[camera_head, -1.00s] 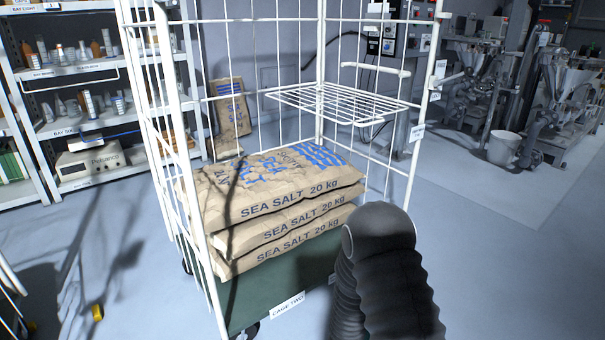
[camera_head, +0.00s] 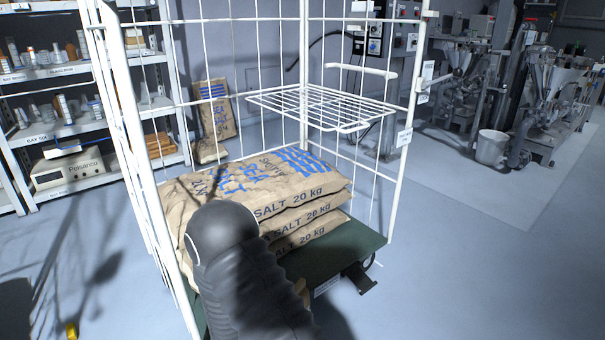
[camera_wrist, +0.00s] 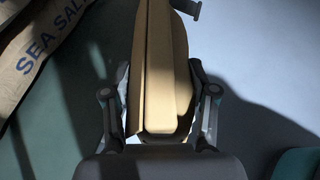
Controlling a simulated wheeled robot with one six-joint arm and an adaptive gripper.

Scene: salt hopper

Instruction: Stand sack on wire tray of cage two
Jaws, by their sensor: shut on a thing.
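My gripper (camera_wrist: 160,88) is shut on a narrow tan paper sack (camera_wrist: 156,60) in the wrist view, one finger on each side. The sack points away from the wrist, over the cage's green base. In the head view my arm hides the gripper; a tan sliver (camera_head: 301,291) beside the arm may be this sack. Cage two (camera_head: 397,165) is a white wire cage, open towards me. Its wire tray (camera_head: 318,107) is bare and sits at the back right, above the stacked salt sacks.
Large sea salt sacks (camera_head: 270,180) lie stacked on the green base (camera_head: 345,245). Another sack (camera_head: 215,108) leans on the wall behind the cage. Shelving (camera_head: 70,130) stands left; machines and a white bucket (camera_head: 492,147) stand right.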

